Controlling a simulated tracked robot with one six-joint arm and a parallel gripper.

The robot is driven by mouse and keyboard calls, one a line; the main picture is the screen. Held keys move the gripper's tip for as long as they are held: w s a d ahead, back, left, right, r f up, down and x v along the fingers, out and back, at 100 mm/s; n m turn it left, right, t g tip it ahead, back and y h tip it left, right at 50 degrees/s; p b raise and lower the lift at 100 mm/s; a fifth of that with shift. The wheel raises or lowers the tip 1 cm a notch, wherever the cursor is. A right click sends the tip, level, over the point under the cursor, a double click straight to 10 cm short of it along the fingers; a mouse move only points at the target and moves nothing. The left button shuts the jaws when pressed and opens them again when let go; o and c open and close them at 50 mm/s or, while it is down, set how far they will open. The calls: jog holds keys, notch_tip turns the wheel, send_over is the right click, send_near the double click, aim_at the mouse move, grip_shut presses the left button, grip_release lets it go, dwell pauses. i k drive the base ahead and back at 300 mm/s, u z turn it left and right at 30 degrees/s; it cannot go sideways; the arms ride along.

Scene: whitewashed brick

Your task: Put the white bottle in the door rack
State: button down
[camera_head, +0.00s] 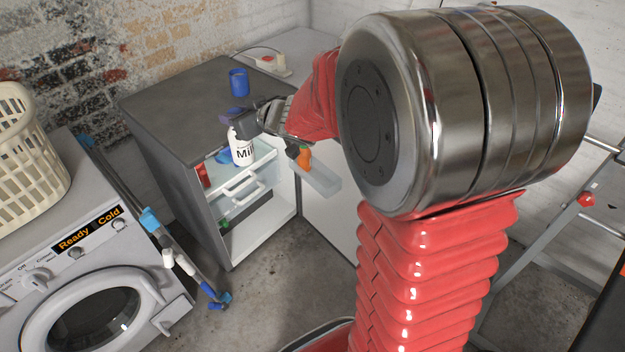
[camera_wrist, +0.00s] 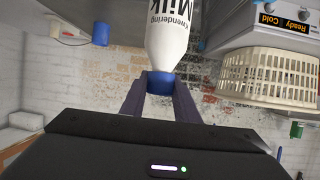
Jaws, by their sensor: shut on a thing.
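The white bottle (camera_head: 241,149) has dark lettering that reads as milk. My gripper (camera_head: 247,118) is shut on its top and holds it upright in front of the open fridge (camera_head: 180,110), near the top edge of the opening. In the wrist view the bottle (camera_wrist: 168,35) appears upside down, with its blue cap (camera_wrist: 160,82) between the fingers of my gripper (camera_wrist: 160,95). The door rack (camera_head: 318,180) is a clear tray on the inside of the open fridge door, to the right of the bottle. An orange item (camera_head: 304,158) stands in it.
A blue cup (camera_head: 238,82) stands on the fridge top. Inside the fridge are a white-handled drawer (camera_head: 243,183) and a red item (camera_head: 203,175). A washing machine (camera_head: 95,270) with a cream basket (camera_head: 25,150) stands left. Blue-and-white-ended poles (camera_head: 190,262) lean between the machine and fridge.

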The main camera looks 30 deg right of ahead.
aim_at(326, 186)
jog(key=z, duration=0.1)
jog(key=i, duration=1)
jog(key=u, duration=0.1)
